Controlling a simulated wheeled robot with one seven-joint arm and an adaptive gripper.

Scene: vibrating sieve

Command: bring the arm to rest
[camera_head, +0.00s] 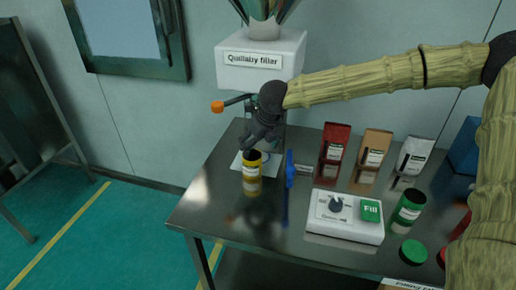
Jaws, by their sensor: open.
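My arm (355,82) reaches in from the right, across the table to the filler. My gripper (262,137) is at its end, dark and pointing down, just above a yellow can (252,172) that stands upright on the table. The gripper is open. Whether its fingers touch the can's rim cannot be told from this view. The white filler (262,62), labelled "Quillaby filler", is on the wall side behind the gripper. An orange-tipped lever (218,107) sticks out to the left of the gripper.
A white control box (345,217) with a green Fill button lies in front. Red (334,143), brown (374,149) and white bags stand behind. A green can (408,207) and green lid (413,251) are at right. The table's left front is clear.

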